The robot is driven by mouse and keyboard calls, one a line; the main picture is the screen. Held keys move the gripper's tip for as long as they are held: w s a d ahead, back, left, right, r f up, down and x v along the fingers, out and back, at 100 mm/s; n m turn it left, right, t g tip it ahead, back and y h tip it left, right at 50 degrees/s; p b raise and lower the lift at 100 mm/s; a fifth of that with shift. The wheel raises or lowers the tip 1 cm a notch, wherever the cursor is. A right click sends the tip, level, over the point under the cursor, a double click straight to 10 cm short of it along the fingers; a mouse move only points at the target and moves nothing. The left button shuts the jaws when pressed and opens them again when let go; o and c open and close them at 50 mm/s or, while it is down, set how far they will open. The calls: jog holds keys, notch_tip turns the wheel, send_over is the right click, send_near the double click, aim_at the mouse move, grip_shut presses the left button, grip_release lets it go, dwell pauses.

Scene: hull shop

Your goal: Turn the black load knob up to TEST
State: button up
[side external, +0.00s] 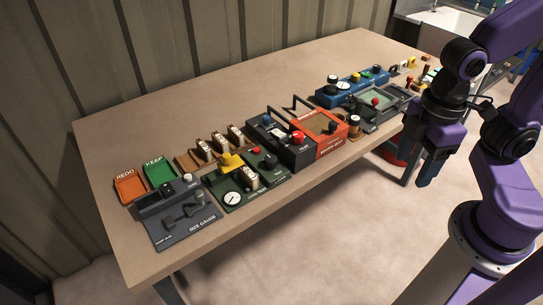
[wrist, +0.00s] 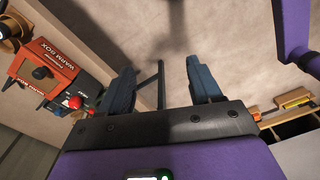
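A dark green test panel (side external: 240,196) lies on the near-left part of the bench in the side view, with a white dial gauge (side external: 231,199), a yellow part (side external: 230,162) and a red button. A small black knob (side external: 270,163) sits on its right part, below the red button. Its pointer and labels are too small to read. My gripper (side external: 422,176) is far to the right of the panel, at the bench's front edge. In the wrist view my gripper (wrist: 163,90) is open, with nothing between its fingers. The knob is not identifiable there.
The orange warm box (side external: 320,131) stands between panel and gripper; it also shows in the wrist view (wrist: 48,68). A grey size gauge (side external: 182,220) and REDO and KEEP trays lie left of the panel. Blue and grey devices stand farther right. The back of the bench is clear.

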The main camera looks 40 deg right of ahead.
jog(key=w+a+r+n, duration=0.1)
jog(key=w+a+n, duration=0.25)
jog(key=w, duration=0.45)
jog(key=w+a+r+n, duration=0.1)
jog(key=w+a+n, duration=0.1)
jog(key=w+a, duration=0.45)
jog(key=n, duration=0.5)
send_near(271, 158)
jog(key=f, duration=0.8)
jog(key=shift+a+f, duration=0.2)
jog(key=shift+f, duration=0.15)
jog(key=c, duration=1)
jog(key=shift+c, duration=0.2)
